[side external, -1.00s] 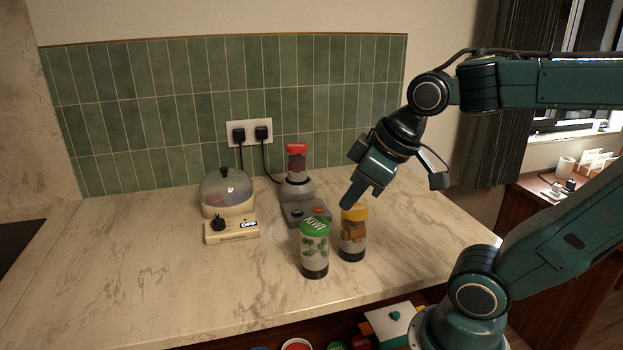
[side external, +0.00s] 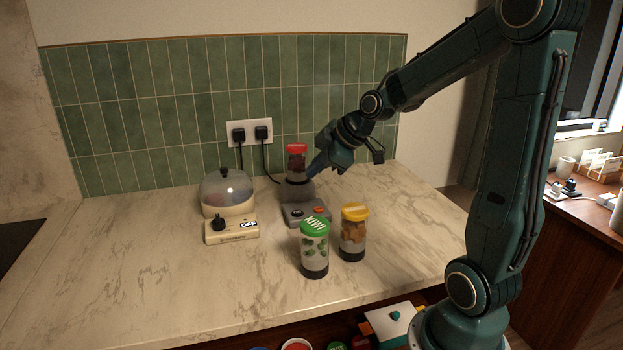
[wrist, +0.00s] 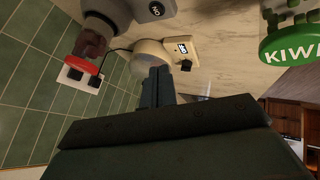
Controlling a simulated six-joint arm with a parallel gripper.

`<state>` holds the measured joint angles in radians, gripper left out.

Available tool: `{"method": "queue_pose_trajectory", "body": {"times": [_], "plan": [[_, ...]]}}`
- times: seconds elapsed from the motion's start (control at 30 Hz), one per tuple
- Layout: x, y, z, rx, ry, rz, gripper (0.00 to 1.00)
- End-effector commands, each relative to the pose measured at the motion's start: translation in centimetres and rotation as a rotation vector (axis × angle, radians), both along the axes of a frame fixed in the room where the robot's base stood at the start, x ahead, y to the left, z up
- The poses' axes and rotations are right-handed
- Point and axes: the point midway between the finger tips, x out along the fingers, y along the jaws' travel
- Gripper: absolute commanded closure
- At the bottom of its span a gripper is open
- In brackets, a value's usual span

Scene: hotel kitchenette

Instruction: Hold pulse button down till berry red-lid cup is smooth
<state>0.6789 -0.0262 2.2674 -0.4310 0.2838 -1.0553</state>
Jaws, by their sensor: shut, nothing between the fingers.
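The red-lid cup (side external: 297,162) with dark berry contents stands upside-up on the grey blender base (side external: 298,194) near the tiled wall. In the wrist view the red lid (wrist: 84,76) is at upper left, and part of the base (wrist: 122,8) is cut off at the top edge. An orange-red button (side external: 318,210) is on the base's front panel. My gripper (side external: 311,171) is shut and empty, just right of the cup and above the panel. Its fingers (wrist: 157,84) also show in the wrist view. Whether it touches the cup is unclear.
A green-lid kiwi cup (side external: 314,250) and a yellow-lid cup (side external: 353,236) stand in front of the blender. A cream domed cooker (side external: 229,212) with an OFF label is left of it. Wall plugs (side external: 250,133) are behind. The counter's left front is clear.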

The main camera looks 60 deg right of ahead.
Motion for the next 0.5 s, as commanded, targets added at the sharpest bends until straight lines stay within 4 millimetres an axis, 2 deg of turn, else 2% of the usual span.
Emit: {"method": "queue_pose_trajectory", "body": {"times": [0.03,0.2,0.33,0.5], "plan": [[0.3,-1.3,-0.5,-0.01,-0.011,0.005,1.0],[1.1,-4.5,-1.6,-0.057,-0.053,0.035,1.0],[1.4,-6.1,-2.2,-0.082,-0.075,0.047,1.0],[1.6,-7.1,-2.5,-0.098,-0.09,0.055,1.0]]}}
